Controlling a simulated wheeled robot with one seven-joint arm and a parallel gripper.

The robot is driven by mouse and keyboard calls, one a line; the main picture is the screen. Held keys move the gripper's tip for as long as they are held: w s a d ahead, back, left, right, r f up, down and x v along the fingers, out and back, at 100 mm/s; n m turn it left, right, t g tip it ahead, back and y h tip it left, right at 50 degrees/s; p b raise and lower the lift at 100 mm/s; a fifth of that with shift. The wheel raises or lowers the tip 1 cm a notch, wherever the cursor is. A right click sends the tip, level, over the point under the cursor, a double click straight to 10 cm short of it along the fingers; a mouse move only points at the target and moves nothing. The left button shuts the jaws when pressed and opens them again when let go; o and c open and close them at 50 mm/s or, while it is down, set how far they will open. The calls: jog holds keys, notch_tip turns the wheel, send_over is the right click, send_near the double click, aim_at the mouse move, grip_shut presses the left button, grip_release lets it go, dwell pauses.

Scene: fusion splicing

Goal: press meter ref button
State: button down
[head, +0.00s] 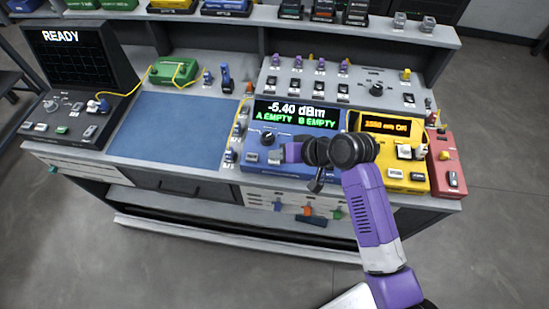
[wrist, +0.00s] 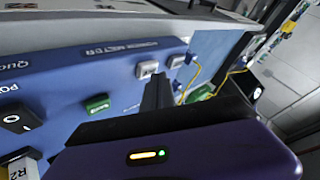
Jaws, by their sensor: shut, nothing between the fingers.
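The blue power meter (head: 262,140) stands on the bench, its display (head: 297,113) reading -5.40 dBm, A EMPTY, B EMPTY. In the wrist view its blue front panel (wrist: 60,75) carries a green button (wrist: 97,104), a grey button (wrist: 147,69) and a black power switch (wrist: 18,118). I cannot read which button is the ref. My gripper (head: 275,156) is shut and empty, low in front of the meter's panel. In the wrist view the dark fingertips (wrist: 158,90) overlap the panel right of the green button. I cannot tell whether they touch it. The gripper hides part of the panel.
A yellow 1550 nm box (head: 390,170) and a red box (head: 447,165) stand right of the meter. A blue mat (head: 165,130) lies to the left, beside the dark splicer (head: 75,75) showing READY. Yellow fibers (head: 240,108) run near the meter's left side.

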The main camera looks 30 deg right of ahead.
aim_at(277, 161)
jog(key=shift+f, duration=0.5)
dwell(0.7)
jog(key=shift+r, duration=0.15)
jog(key=shift+r+p, duration=0.8)
notch_tip(277, 161, up, 5)
jog(key=p, duration=0.5)
dwell(0.9)
